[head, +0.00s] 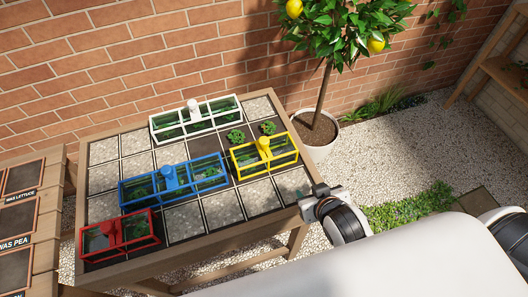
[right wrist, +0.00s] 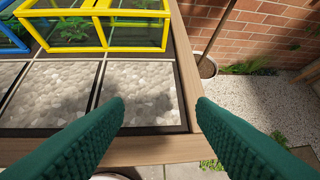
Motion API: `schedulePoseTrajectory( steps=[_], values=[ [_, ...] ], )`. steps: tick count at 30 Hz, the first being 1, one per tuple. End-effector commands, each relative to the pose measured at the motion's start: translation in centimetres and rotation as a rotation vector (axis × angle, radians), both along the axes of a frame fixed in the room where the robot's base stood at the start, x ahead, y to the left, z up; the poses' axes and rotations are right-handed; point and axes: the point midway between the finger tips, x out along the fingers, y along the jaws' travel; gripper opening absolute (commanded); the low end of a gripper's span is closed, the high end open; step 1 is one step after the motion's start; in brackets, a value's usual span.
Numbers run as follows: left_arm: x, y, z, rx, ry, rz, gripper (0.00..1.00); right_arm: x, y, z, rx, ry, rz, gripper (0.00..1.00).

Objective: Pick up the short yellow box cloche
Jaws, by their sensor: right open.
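The short yellow box cloche (head: 265,161) stands on the right part of the tiled table, with a yellow knob on top. It also shows at the top of the right wrist view (right wrist: 130,49), with green plants behind its clear panes. My right gripper (head: 314,191) is at the table's front right corner, apart from the cloche and nearer to me. In the right wrist view my right gripper (right wrist: 160,108) has its two green fingers wide apart, with only table edge and pebbled tile between them. My left gripper is not in view.
A long blue cloche (head: 174,189), a small red cloche (head: 119,244) and a long white cloche (head: 196,122) stand on the wooden table (head: 190,252). Small plants (head: 236,136) sit behind the yellow one. A potted lemon tree (head: 318,138) stands beyond the right edge. Pebbled tiles in front are bare.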

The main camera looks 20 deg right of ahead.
Motion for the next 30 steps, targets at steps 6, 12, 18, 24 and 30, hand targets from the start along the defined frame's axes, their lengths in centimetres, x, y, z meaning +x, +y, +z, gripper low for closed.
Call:
schedulePoseTrajectory(
  steps=[6,12,18,24,30],
  values=[
    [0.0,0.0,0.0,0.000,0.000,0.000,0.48,3.8,0.2,0.4,0.013,-0.314,0.011,0.51],
    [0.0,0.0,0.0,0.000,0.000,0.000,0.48,5.4,2.7,1.5,0.075,-0.603,0.131,0.51],
    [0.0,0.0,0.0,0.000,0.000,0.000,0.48,5.0,5.0,2.1,0.144,-0.751,0.246,0.51],
    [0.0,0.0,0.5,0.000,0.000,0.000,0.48,6.2,6.0,2.5,0.164,-0.786,0.278,0.51],
    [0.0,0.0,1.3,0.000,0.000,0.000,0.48,9.7,6.7,2.6,0.162,-0.786,0.278,0.51]
  ],
)
